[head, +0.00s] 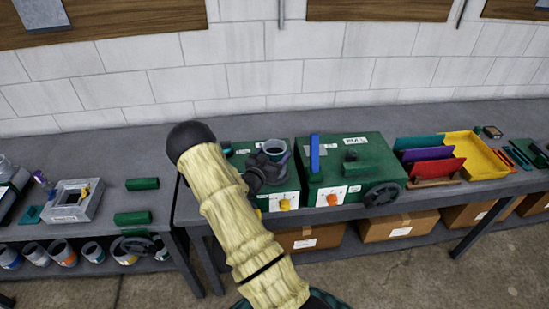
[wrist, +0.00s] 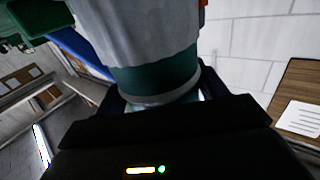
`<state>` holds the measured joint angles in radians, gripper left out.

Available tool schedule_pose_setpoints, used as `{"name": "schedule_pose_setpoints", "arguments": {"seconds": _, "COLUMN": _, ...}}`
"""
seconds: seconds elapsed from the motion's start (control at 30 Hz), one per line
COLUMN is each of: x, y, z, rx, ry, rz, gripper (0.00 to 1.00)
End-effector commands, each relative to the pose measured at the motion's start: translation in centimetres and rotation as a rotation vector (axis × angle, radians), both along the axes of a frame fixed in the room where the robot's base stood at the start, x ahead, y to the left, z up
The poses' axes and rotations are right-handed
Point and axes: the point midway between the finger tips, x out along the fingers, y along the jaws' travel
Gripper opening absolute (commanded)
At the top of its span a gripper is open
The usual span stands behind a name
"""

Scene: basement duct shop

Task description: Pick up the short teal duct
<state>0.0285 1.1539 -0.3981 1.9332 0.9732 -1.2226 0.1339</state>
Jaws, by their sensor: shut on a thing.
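The short teal duct is a grey metal cylinder with a teal band (head: 277,151). In the head view it is upright in my gripper (head: 266,162), in front of the back wall and over the left green machine. In the wrist view the duct (wrist: 155,72) fills the middle, grey above with a teal band and grey ring near the jaws. My gripper (wrist: 160,105) is shut on its banded end. The jaws hide part of the duct, and my arm covers part of the bench in the head view.
Two green machines (head: 345,172) stand close under the gripper, one with a blue upright bar (head: 314,153). A yellow tray (head: 475,155) and coloured panels (head: 432,160) are to the right. A grey block with a square opening (head: 73,200) is on the left bench.

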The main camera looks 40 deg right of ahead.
Motion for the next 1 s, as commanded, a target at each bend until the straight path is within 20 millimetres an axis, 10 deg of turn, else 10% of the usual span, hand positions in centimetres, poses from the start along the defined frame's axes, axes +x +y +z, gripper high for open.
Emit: {"name": "schedule_pose_setpoints", "arguments": {"seconds": 1.0, "x": 0.0, "y": 0.0, "z": 9.9, "rx": -0.001, "ry": 0.0, "rz": 0.0, "gripper": 0.43}}
